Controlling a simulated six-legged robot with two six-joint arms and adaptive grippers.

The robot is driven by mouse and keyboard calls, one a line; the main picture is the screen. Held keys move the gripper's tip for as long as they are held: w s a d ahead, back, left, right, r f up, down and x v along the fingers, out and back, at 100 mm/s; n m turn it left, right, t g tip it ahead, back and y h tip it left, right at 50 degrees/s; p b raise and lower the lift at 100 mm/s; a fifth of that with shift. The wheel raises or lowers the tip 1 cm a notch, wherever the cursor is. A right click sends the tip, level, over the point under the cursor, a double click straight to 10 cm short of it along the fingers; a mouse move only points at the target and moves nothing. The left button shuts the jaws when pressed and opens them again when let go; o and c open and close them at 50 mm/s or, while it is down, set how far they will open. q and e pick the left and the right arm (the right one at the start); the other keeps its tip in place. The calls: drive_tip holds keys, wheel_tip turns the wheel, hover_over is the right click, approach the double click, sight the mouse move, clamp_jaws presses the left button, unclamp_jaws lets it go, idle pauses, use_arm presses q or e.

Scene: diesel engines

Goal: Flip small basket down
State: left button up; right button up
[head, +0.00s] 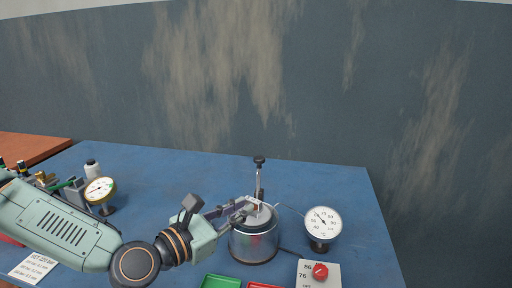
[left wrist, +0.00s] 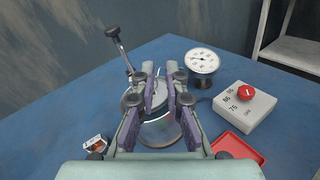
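A shiny round metal pot (head: 254,243) stands on the blue table, with an upright rod and black knob (head: 259,160) at its top. In the left wrist view the pot (left wrist: 160,132) lies below my fingers, and the rod with its knob (left wrist: 113,32) leans to the left. I cannot clearly make out a separate small basket; a thin pale part at the pot's top is partly hidden by my fingers. My left gripper (head: 248,206) is at the pot's top, its fingers (left wrist: 161,88) apart with a gap between them. Contact cannot be told. My right gripper is not in view.
A dial gauge (head: 323,223) stands right of the pot, with a white box with a red knob (head: 320,271) in front. Green (head: 221,282) and red trays (left wrist: 238,147) lie near the front. Another gauge (head: 100,190) and a white bottle (head: 92,169) stand left. The back table is clear.

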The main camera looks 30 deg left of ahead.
use_arm(q)
drive_tip(key=shift+w+d+r+m+p, duration=0.2)
drive_tip(key=shift+d+r+m+p, duration=0.1)
drive_tip(key=shift+r+m, duration=0.15)
drive_tip(key=shift+c, duration=0.6)
drive_tip(key=shift+w+d+r+m+g+p, duration=0.25)
drive_tip(key=shift+r+m+g+p, duration=0.15)
drive_tip(key=shift+m, duration=0.2)
drive_tip(key=shift+w+d+r+m+g+p, duration=0.2)
drive_tip(key=shift+r+m+g+p, duration=0.1)
drive_tip(key=shift+m+p, duration=0.2)
clamp_jaws()
drive_tip(key=w+a+r+m+y+p, duration=0.1)
drive_tip(key=w+r+m+y+p, duration=0.1)
drive_tip(key=m, duration=1)
drive_tip(key=w+a+r+m+y+p, duration=0.2)
drive_tip(key=r+m+y, duration=0.4)
drive_tip(key=m, duration=0.5)
drive_tip(key=shift+w+r+m+g+p, duration=0.35)
drive_tip(key=shift+w+r+p, duration=0.25)
drive_tip(key=shift+p, duration=0.55)
drive_tip(key=shift+a, duration=0.1)
